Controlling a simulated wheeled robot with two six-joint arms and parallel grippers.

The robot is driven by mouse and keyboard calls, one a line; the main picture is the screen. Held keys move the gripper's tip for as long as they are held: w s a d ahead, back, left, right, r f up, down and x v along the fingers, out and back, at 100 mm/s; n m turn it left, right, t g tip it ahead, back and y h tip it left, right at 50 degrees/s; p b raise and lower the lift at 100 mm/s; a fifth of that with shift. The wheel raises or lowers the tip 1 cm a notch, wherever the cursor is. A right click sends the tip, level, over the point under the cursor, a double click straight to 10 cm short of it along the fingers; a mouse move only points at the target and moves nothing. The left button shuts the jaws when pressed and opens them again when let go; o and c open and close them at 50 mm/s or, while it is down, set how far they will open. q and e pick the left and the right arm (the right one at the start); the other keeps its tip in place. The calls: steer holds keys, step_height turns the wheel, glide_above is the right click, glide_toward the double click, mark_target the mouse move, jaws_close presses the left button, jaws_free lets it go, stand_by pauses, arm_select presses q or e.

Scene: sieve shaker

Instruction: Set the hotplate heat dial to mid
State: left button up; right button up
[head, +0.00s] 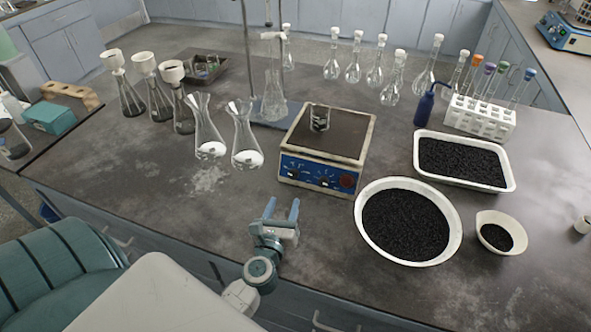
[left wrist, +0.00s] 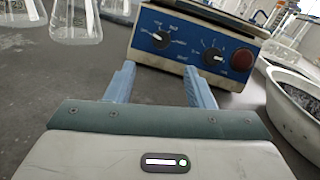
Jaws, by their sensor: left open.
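The hotplate (head: 330,135) stands mid-bench with a dark top plate and a blue front panel. Its front also shows in the left wrist view (left wrist: 187,45), with two black knobs, a left dial (left wrist: 161,40) and a right dial (left wrist: 213,54), plus a dark red round button (left wrist: 242,60). I cannot read which knob is the heat dial. My left gripper (head: 283,209) is open and empty, in front of the hotplate and apart from it. Its fingers (left wrist: 160,85) point at the panel in the left wrist view. My right gripper is not in view.
A small beaker (head: 320,119) sits on the hotplate. Two flasks (head: 247,142) stand left of it. A large white bowl of black grains (head: 367,239) is close on the right, with a white tray (head: 424,184) behind it.

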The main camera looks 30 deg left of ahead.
mark_target(293, 177)
arm_select(q)
steer(key=shift+w+a+r, duration=0.1)
steer(key=shift+w+r, duration=0.15)
steer(key=shift+w, duration=0.05)
steer(key=p+x, duration=0.1)
steer(key=x, duration=0.3)
steer(key=shift+w+r+p, duration=0.1)
steer(key=shift+r+p, duration=0.15)
steer(key=shift+p, duration=0.1)
steer(key=x, duration=0.3)
steer(key=shift+w+f, duration=0.1)
steer(key=shift+f, duration=0.2)
steer(key=shift+w+a+p, duration=0.3)
steer(key=shift+w+p, duration=0.05)
steer(key=shift+w, duration=0.4)
steer(key=c, duration=1)
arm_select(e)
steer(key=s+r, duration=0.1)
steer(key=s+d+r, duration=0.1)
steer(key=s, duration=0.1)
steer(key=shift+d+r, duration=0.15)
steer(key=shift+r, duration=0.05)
